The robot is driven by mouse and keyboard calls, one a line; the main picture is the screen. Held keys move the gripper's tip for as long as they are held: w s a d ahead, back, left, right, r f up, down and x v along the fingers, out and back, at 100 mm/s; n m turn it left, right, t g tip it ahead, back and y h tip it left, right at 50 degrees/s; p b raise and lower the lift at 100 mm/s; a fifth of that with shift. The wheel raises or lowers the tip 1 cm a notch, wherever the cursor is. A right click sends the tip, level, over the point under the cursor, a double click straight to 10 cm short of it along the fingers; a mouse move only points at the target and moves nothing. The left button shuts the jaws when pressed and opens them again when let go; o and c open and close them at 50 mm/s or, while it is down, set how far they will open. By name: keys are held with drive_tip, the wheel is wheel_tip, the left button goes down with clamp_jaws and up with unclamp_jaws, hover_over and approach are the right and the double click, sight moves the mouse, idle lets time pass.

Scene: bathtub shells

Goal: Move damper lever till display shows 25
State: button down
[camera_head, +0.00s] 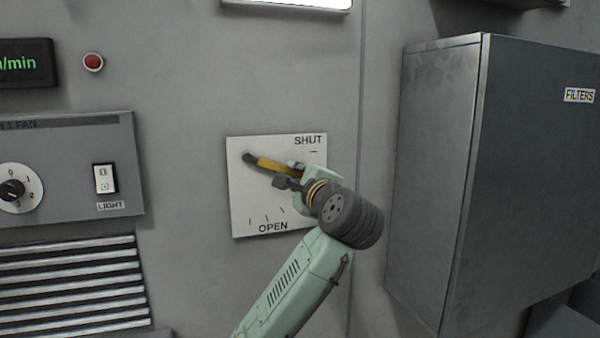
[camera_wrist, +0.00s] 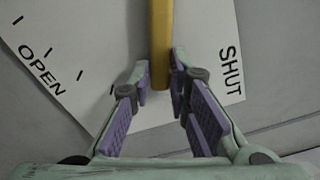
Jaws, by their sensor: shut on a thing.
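The damper lever is a yellow bar (camera_head: 272,165) on a white plate (camera_head: 247,200) on the grey wall. It runs from a dark pivot at the plate's upper left, right and slightly down, nearer the SHUT mark than the OPEN mark. My gripper (camera_head: 289,178) is at its free end. In the wrist view the lever (camera_wrist: 160,40) comes down between the purple-padded fingers of my gripper (camera_wrist: 163,80), which is shut on its end. The display (camera_head: 26,63) is cut off at the left edge; only green "/min" lettering shows, and its number is out of view.
A grey FILTERS cabinet (camera_head: 440,170) juts out to the right of the plate. At left are a red button (camera_head: 93,62), a fan panel (camera_head: 65,150) with a dial and LIGHT switch, and a slatted vent (camera_head: 75,285). Bare wall lies between panel and plate.

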drive_tip(key=shift+s+a+f+m, duration=0.1)
drive_tip(key=shift+a+f+m, duration=0.2)
drive_tip(key=shift+f+m, duration=0.35)
drive_tip(key=shift+r, duration=0.1)
drive_tip(key=c, duration=1.5)
unclamp_jaws()
drive_tip(key=v, duration=1.2)
